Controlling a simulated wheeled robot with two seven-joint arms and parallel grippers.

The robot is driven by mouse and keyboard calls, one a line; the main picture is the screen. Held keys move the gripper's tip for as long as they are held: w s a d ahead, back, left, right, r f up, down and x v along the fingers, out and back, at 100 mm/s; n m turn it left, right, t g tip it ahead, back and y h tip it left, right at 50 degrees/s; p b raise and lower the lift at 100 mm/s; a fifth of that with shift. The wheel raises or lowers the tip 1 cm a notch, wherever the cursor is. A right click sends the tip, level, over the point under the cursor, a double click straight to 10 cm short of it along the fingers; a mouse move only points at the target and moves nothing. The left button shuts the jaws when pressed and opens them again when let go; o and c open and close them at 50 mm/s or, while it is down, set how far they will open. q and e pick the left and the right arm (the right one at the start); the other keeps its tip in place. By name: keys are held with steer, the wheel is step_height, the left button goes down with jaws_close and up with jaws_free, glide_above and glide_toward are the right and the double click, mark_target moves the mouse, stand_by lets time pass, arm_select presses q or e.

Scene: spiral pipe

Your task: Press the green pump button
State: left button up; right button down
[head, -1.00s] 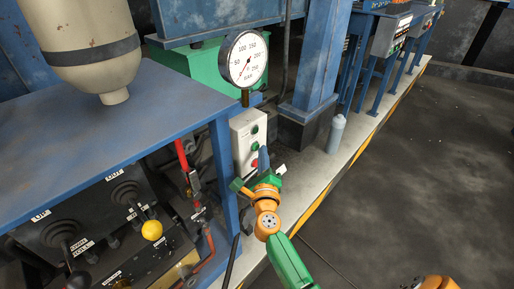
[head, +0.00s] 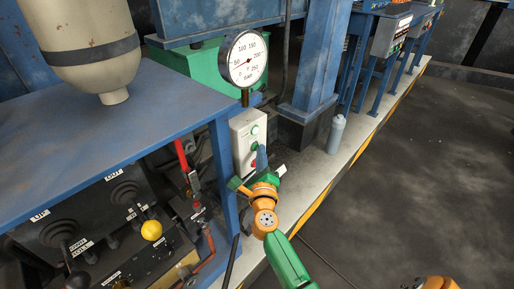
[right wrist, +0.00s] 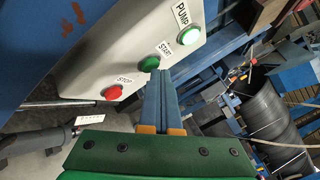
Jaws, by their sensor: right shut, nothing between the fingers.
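A pale control box (head: 239,135) stands beside the blue table leg. In the right wrist view it carries a lit green round lamp labelled PUMP (right wrist: 189,35), a green button labelled START (right wrist: 149,64) and a red button labelled STOP (right wrist: 112,92). My right gripper (head: 262,150) is shut and empty, in front of the box. In the right wrist view its blue fingertips (right wrist: 158,74) are at the lower right edge of the START button; I cannot tell whether they touch it. My left gripper is not in view.
A round pressure gauge (head: 243,59) stands above the box, its needle near 50. The blue table (head: 130,100) is at the left, with a lever panel (head: 100,225) below. A grey bottle (head: 336,134) stands on the ledge. The floor (head: 420,170) at the right is clear.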

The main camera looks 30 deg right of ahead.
steer(key=shift+s+d+p, duration=0.2)
steer(key=shift+s+p, duration=0.1)
steer(key=shift+s, duration=0.45)
steer(key=s, duration=0.1)
steer(key=s+d+p, duration=0.1)
steer(key=s, duration=0.2)
steer(key=shift+s+d, duration=0.3)
steer(key=shift+s, duration=0.05)
stand_by(0.3)
